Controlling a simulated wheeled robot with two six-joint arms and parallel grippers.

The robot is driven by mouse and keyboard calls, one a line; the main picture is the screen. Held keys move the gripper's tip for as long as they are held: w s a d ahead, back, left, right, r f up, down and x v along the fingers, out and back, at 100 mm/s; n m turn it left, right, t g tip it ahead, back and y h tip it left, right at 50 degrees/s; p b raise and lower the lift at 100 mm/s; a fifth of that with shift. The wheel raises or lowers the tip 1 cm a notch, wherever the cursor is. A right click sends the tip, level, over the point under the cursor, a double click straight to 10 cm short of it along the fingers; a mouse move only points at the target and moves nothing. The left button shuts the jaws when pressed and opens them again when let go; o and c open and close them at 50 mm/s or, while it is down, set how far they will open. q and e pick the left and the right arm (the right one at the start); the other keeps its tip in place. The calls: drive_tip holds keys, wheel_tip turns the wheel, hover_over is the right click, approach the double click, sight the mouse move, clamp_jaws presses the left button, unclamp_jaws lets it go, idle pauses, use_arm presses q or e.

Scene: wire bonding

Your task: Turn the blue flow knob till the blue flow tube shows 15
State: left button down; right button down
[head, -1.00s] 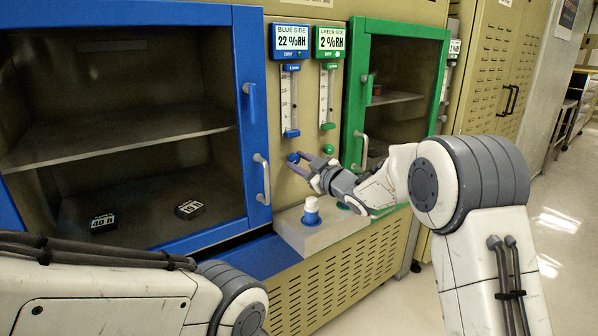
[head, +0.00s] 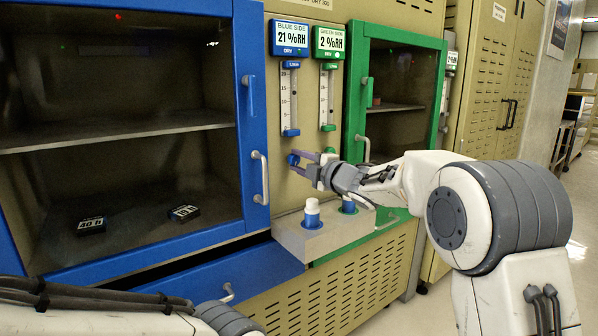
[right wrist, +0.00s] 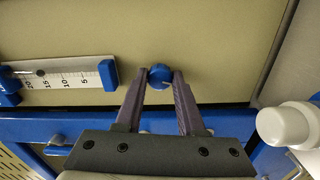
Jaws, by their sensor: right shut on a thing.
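My right gripper (head: 296,165) is shut on the blue flow knob (head: 293,159), below the blue flow tube. In the right wrist view the knob (right wrist: 161,76) sits between the two fingertips, a light mark on its face. The blue flow tube (head: 289,100) is a clear scaled tube with blue ends. In the right wrist view its scale (right wrist: 66,78) lies sideways, and a dark float shows between the 20 and 15 marks; the exact reading is hard to tell. The blue side display (head: 290,37) reads 21 %RH. My left gripper is out of view; only part of the left arm shows.
The green flow tube (head: 327,98) stands just right of the blue one. A ledge (head: 326,238) below the knob holds white-and-blue fittings (head: 312,212). The blue cabinet door (head: 252,110) and green cabinet door (head: 356,95) flank the panel.

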drive_tip(key=shift+f+n+b, duration=0.1)
drive_tip(key=shift+n+b, duration=0.6)
drive_tip(key=shift+n, duration=0.5)
drive_tip(key=c, duration=0.5)
unclamp_jaws()
drive_tip(key=v, duration=1)
drive_tip(key=shift+s+d, duration=0.2)
